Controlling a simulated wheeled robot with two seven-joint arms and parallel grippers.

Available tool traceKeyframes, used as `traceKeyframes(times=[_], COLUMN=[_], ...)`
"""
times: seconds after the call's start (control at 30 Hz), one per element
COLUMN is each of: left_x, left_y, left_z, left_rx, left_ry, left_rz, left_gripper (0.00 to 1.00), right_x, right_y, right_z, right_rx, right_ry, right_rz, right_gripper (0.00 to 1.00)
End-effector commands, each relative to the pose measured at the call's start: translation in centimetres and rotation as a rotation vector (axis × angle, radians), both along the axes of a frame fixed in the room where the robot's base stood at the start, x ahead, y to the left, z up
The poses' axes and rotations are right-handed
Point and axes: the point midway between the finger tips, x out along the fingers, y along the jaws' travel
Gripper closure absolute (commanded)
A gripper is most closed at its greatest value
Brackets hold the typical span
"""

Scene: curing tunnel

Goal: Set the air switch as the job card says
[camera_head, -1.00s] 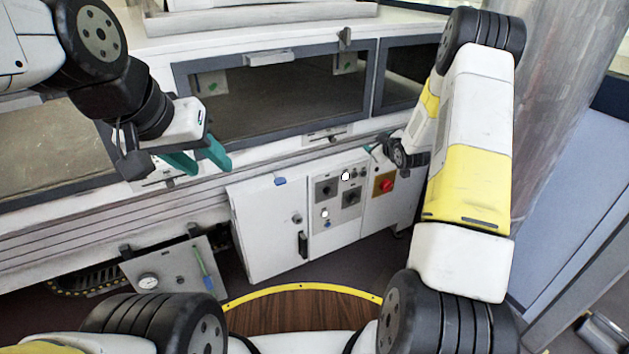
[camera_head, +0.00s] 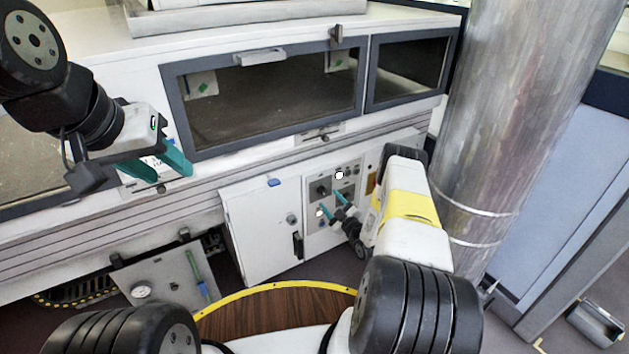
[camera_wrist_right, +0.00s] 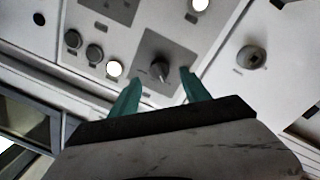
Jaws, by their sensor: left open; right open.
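The control panel (camera_head: 325,232) carries two rotary switches on dark plates. The upper-left rotary switch (camera_head: 320,190) also shows in the right wrist view (camera_wrist_right: 158,68), between and beyond my fingertips. The other switch (camera_head: 348,190) is lower right, partly behind a finger. I cannot read which is the air switch. My right gripper (camera_head: 333,201) is open before the panel, and its teal fingers also show in the wrist view (camera_wrist_right: 161,76). Contact cannot be told. My left gripper (camera_head: 167,165) is open and empty by the tunnel front. No job card is readable.
White lamps (camera_head: 339,175) and black buttons (camera_wrist_right: 94,53) sit near the switches. A red switch (camera_head: 371,183) is partly hidden by my right arm. A cabinet door (camera_head: 262,235) with a lock (camera_wrist_right: 250,58) adjoins the panel. A metal column (camera_head: 500,150) stands at right.

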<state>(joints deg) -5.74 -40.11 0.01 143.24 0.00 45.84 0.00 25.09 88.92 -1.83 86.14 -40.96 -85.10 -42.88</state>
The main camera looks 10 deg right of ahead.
Motion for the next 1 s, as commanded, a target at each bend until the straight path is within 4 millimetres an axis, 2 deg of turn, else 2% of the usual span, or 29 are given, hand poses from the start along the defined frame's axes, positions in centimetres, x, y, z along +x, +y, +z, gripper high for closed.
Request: traceKeyframes(times=[0.1,0.3,0.6,0.67,0.9,1.0], left_x=[0.0,0.0,0.0,0.0,0.0,0.0], left_y=[0.0,0.0,0.0,0.0,0.0,0.0], left_z=[0.0,0.0,0.0,0.0,0.0,0.0], left_rx=[0.0,0.0,0.0,0.0,0.0,0.0], left_ry=[0.0,0.0,0.0,0.0,0.0,0.0], left_rz=[0.0,0.0,0.0,0.0,0.0,0.0], left_gripper=[0.56,0.56,0.56,0.56,0.56,0.56], right_x=[1.9,3.8,4.2,4.2,4.2,4.2], right_y=[0.6,1.1,1.2,1.2,1.2,1.2], right_z=[0.1,0.0,0.0,0.0,0.0,0.0], right_rx=[-0.001,0.0,0.001,0.001,0.0,0.001], right_ry=[-0.003,0.001,0.002,0.002,0.002,0.002], right_rz=[0.0,0.001,0.0,0.0,-0.001,-0.001], right_gripper=[0.45,0.45,0.45,0.53,1.0,1.0])
